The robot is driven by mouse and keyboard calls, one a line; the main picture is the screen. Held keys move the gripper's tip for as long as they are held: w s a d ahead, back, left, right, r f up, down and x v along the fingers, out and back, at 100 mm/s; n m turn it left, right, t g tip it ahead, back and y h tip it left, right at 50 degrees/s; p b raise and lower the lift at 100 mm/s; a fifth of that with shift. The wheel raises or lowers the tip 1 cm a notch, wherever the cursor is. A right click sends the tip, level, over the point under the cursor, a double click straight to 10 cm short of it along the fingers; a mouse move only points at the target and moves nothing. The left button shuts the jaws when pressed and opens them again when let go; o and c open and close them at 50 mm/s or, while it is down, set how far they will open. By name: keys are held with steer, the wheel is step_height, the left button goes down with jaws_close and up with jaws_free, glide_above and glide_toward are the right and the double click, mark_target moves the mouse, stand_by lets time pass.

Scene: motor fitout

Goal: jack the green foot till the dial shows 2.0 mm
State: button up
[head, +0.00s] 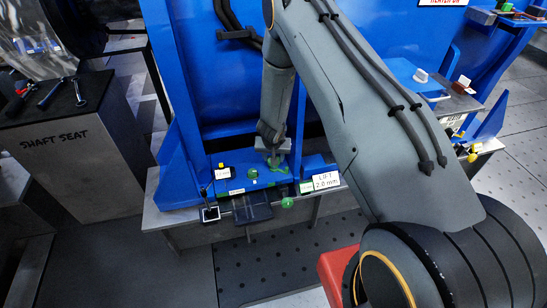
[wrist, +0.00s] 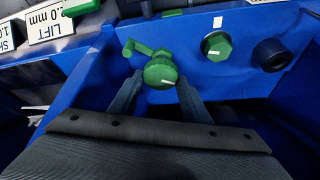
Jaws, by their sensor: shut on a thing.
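The green jack knob (wrist: 161,72), with a white mark on its face and a small green crank arm, sits between my two fingers in the wrist view. My gripper (wrist: 160,98) is shut on this knob. In the head view my gripper (head: 272,150) points down at the blue machine base, over green parts (head: 276,163) mostly covered by it. A white card (head: 326,181) reads "LIFT 2.0 mm". A small dark square-faced device (head: 210,213), perhaps the dial, stands at the base's front left. Its reading is too small to tell.
A second green knob (wrist: 217,46) and a black round fitting (wrist: 271,54) are close by on the blue base. A "SHAFT SEAT" bench (head: 70,150) with tools stands left.

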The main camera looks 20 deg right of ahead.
steer(key=o, duration=1)
steer(key=shift+a, duration=0.2)
steer(key=shift+o, duration=0.2)
steer(key=shift+s+d, duration=0.1)
steer(key=shift+d, duration=0.05)
steer(key=v, duration=0.7)
steer(key=shift+r+p, duration=0.3)
steer(key=shift+r, duration=0.1)
steer(key=shift+s, duration=0.1)
